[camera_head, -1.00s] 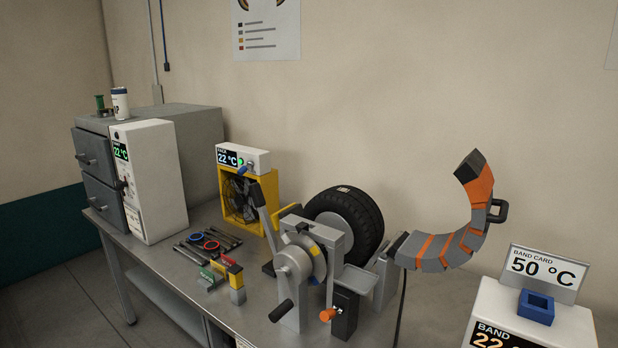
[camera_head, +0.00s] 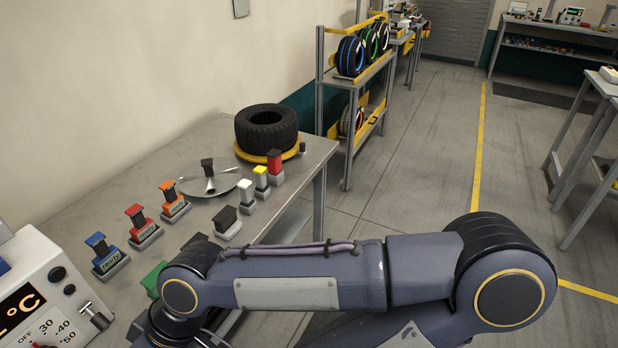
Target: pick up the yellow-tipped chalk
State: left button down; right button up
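The yellow-tipped chalk (camera_head: 261,181) stands upright near the front edge of the bench, a small pale block with a yellow top. A white-topped one (camera_head: 245,192) stands just left of it, and a red-topped one (camera_head: 275,167) stands just right of it and behind. My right arm crosses the lower part of the view from the right, in front of the bench. Its gripper is out of view, below the bottom left. My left arm and gripper do not show.
A tyre (camera_head: 266,128) lies on a yellow ring at the bench's far end. A metal dish (camera_head: 210,183) is left of the chalks, and a black block (camera_head: 227,221) is nearer. Blue (camera_head: 105,253), red (camera_head: 142,226) and orange (camera_head: 173,200) stamp-like blocks line the bench.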

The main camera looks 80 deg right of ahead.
aim_at(260, 171)
jog(key=z, duration=2.45)
jog(key=j+u, duration=0.2)
jog(key=u, duration=2.6)
jog(key=z, duration=2.9)
jog(key=i+l+u, duration=0.1)
jog(key=i+l, duration=0.15)
jog(key=i+l+u, duration=0.1)
jog(key=l, duration=0.3)
jog(key=i+l+u, duration=0.15)
jog(key=i+l, duration=0.2)
jog(key=i+l+u, duration=0.1)
jog(key=l, duration=0.25)
jog(key=i+l+u, duration=0.1)
jog(key=i+l, duration=0.15)
jog(key=l, duration=0.15)
